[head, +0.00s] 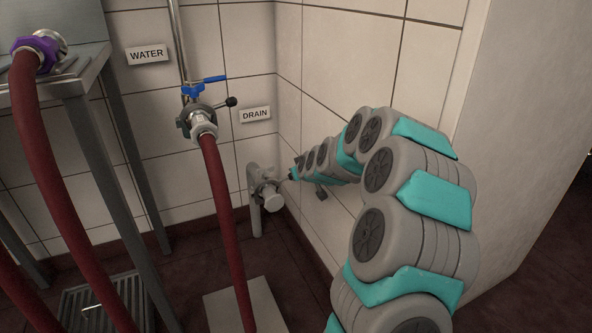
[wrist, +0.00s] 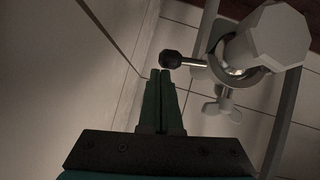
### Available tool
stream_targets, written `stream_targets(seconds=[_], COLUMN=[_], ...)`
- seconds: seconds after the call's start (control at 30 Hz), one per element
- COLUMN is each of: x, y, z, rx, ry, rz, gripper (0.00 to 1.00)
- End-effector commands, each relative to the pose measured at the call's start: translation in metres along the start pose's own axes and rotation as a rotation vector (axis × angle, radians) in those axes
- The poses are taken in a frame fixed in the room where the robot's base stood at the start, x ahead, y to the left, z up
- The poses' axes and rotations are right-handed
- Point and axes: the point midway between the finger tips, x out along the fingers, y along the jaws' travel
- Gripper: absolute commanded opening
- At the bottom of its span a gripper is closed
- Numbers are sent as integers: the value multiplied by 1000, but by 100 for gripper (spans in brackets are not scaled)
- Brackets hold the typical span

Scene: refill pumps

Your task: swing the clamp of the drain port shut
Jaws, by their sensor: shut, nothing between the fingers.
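The drain port (head: 268,196) is a pale grey fitting low on the tiled wall below the DRAIN sign. In the wrist view its big faceted grey end (wrist: 268,42) is at the upper right. A clamp (wrist: 222,70) sits around the port's neck, with a wing nut (wrist: 222,107) below it. The clamp's metal arm points left and ends in a black knob (wrist: 171,59). My gripper (wrist: 160,73) is shut and empty, its green fingertips right beside the knob; I cannot tell if they touch. In the head view my gripper (head: 286,180) is small beside the port.
A red hose (head: 222,225) hangs from the water valve (head: 201,112) with its blue lever (head: 205,85), left of the drain. Another hose (head: 40,150) with a purple collar (head: 35,47) hangs at a steel table. A tiled side wall (head: 310,110) stands close to my arm.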

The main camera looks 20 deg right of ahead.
Motion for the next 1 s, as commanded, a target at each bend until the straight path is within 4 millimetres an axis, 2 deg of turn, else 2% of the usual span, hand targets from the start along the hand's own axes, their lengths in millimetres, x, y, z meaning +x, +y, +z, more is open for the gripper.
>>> stream_targets(seconds=[0.73,0.87,1.0], x=[3,-4,-19], y=[0,2,6], z=[4,-7,-30], rx=[0,-1,-3], ry=[-2,0,5], rz=[-1,-1,0], gripper=[0,0,0])
